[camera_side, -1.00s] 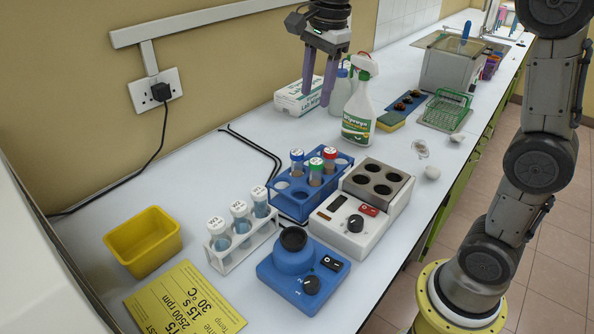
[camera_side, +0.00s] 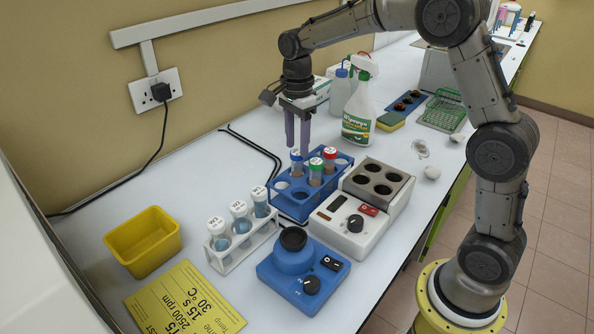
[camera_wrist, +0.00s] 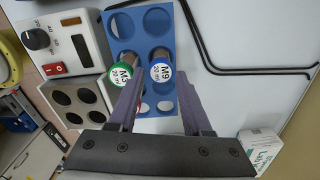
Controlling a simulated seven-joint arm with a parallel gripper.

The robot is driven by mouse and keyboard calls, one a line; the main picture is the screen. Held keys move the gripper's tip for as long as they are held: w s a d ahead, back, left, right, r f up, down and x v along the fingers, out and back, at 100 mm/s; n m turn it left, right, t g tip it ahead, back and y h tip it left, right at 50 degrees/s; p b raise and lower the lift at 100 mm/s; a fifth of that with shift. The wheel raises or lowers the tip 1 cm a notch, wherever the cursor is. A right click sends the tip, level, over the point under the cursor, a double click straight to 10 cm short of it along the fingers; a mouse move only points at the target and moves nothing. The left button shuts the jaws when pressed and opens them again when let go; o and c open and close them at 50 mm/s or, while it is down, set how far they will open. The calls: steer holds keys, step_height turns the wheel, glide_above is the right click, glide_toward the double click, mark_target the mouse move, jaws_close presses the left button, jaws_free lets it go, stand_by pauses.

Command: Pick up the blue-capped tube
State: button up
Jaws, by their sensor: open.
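The blue-capped tube (camera_side: 296,161) stands upright in the blue rack (camera_side: 318,205), with its lower part hidden by the rack. In the wrist view its blue cap (camera_wrist: 161,72) faces the camera and reads M9. My gripper (camera_side: 298,150) points down at the cap with its fingers open. In the wrist view the cap appears between the two fingers. Whether they touch it I cannot tell.
A green-capped tube (camera_side: 316,165) and a red-capped tube (camera_side: 330,155) stand close by in the same rack. A white rack (camera_side: 232,262) holds white-capped tubes. A heating block (camera_side: 375,190), blue mixer (camera_side: 290,268), spray bottle (camera_side: 358,115) and yellow bin (camera_side: 143,245) surround it.

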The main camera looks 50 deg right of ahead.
mark_target(297, 152)
steer(key=shift+d+f, duration=0.1)
steer(key=shift+f, duration=2.6)
jaws_close()
